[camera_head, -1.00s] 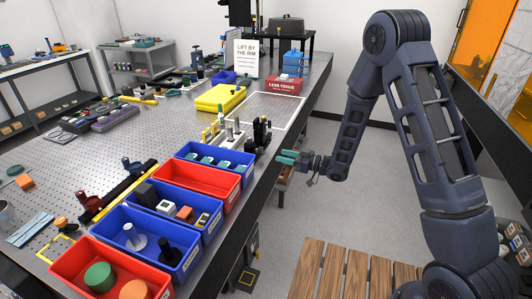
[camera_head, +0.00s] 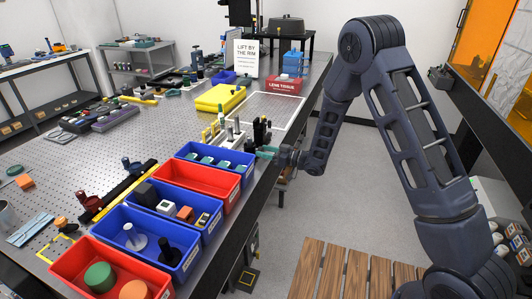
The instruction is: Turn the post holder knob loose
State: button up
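A group of dark upright post holders (camera_head: 259,131) stands near the right edge of the perforated table, just beyond the blue bin of teal items. The knob is too small to make out. My gripper (camera_head: 266,152), with teal fingers, is at the table's right edge, pointing left. Its fingertips are close to the near side of the dark post holders. I cannot tell whether they touch anything, or whether they are apart or closed.
Blue and red bins (camera_head: 202,187) line the table's near right edge. Pale posts (camera_head: 229,135) stand left of the dark ones. A yellow case (camera_head: 220,98), a standing sign (camera_head: 246,58) and a red lens tissue box (camera_head: 285,86) are farther back.

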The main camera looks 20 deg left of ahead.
jog(key=c, duration=0.9)
jog(key=shift+o, duration=0.2)
jog(key=shift+n, duration=0.3)
jog(key=n, duration=0.3)
jog(key=shift+n, duration=0.4)
jog(key=n, duration=0.4)
jog(key=shift+n, duration=0.3)
jog(key=n, duration=0.4)
jog(key=shift+n, duration=0.3)
jog(key=shift+n+g, duration=0.3)
jog(key=shift+n, duration=1.7)
